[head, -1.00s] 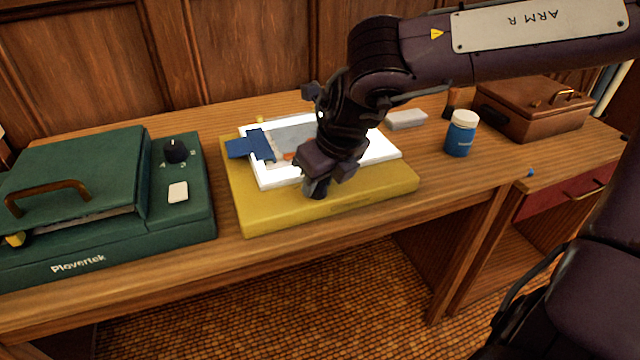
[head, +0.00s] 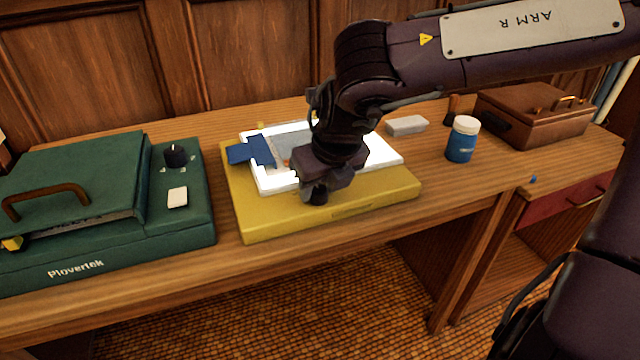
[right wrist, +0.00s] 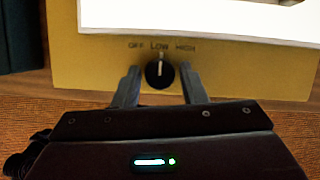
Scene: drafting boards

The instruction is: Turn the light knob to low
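The light box (head: 245,216) is yellow with a bright white top panel (head: 385,151). Its black light knob (right wrist: 159,73) shows in the right wrist view, below the labels OFF, LOW and HIGH. The knob's white pointer line points up at LOW. My right gripper (right wrist: 160,72) is open, one finger on each side of the knob, with a visible gap on both sides. In the head view my right gripper (head: 316,193) is over the front of the light box and hides the knob. My left gripper is not in view.
A green case (head: 85,185) with its own black dial (head: 175,155) stands left of the light box. A blue piece (head: 250,152) lies on the panel. A grey block (head: 406,126), a blue jar (head: 461,140) and a brown box (head: 535,112) stand to the right.

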